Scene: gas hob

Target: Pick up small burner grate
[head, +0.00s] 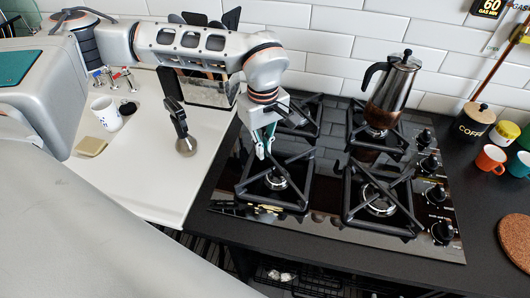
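The black hob (325,215) carries several black grates. The front-left grate (290,208) stands around a small burner (276,181) and looks like the small one. The front-right grate (352,205) surrounds a larger burner (380,204). My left gripper (265,154) points down at the back of the front-left grate. Its fingertips are close together and overlap the grate's rear bars in the head view. I cannot tell whether they touch it or have a bar between them. The grate appears to sit level on the hob. My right gripper is not in view.
A steel coffee pot (393,90) stands on the back-right grate. Knobs (436,195) line the hob's right edge. A coffee jar (473,121) and orange mug (490,159) stand farther right. A white mug (107,113) is on the white counter (150,180) left.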

